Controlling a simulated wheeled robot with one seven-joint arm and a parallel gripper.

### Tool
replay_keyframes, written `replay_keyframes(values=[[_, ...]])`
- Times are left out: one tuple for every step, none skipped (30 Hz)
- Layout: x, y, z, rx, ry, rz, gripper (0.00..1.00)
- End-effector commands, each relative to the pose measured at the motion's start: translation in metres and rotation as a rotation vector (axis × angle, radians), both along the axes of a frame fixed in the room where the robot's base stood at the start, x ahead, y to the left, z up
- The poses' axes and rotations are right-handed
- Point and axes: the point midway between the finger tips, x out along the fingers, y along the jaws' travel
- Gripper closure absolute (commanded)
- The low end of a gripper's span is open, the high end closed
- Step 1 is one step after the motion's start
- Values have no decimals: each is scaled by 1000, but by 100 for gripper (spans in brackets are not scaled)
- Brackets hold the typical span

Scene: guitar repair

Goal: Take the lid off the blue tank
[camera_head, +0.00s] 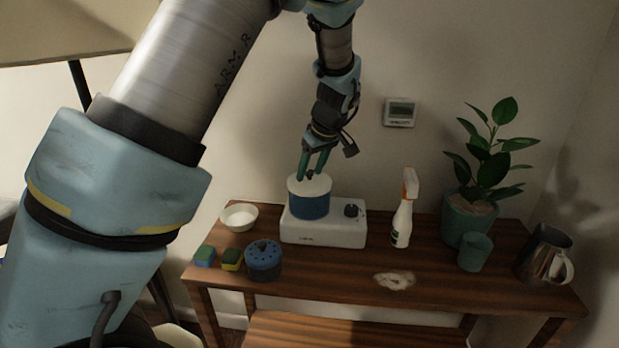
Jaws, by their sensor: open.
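The blue tank (309,208) stands upright on a white base unit (325,234) with a dark knob, on the wooden table. A white lid (309,184) covers the top of the tank. My gripper (310,178) points down from above with its green fingers apart, right over the middle of the lid. The fingertips are at or just above the lid. I cannot tell whether they touch it or straddle a small knob there.
On the wooden table (345,281), a white bowl (239,217), sponges (232,259) and a dark blue perforated round container (263,260) are left. A spray bottle (403,212), potted plant (469,218), green cup (475,252) and metal pitcher (545,254) are right. A pale stain (394,280) marks the front.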

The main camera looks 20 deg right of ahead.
Motion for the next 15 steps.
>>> replay_keyframes(values=[[0, 0, 0, 0, 0, 0, 41], [0, 0, 0, 0, 0, 0, 41], [0, 0, 0, 0, 0, 0, 41], [0, 0, 0, 0, 0, 0, 41], [0, 0, 0, 0, 0, 0, 45], [0, 0, 0, 0, 0, 0, 49], [0, 0, 0, 0, 0, 0, 52], [0, 0, 0, 0, 0, 0, 56], [0, 0, 0, 0, 0, 0, 60], [0, 0, 0, 0, 0, 0, 64], [0, 0, 0, 0, 0, 0, 67], [0, 0, 0, 0, 0, 0, 72], [0, 0, 0, 0, 0, 0, 75], [0, 0, 0, 0, 0, 0, 78], [0, 0, 0, 0, 0, 0, 83]])
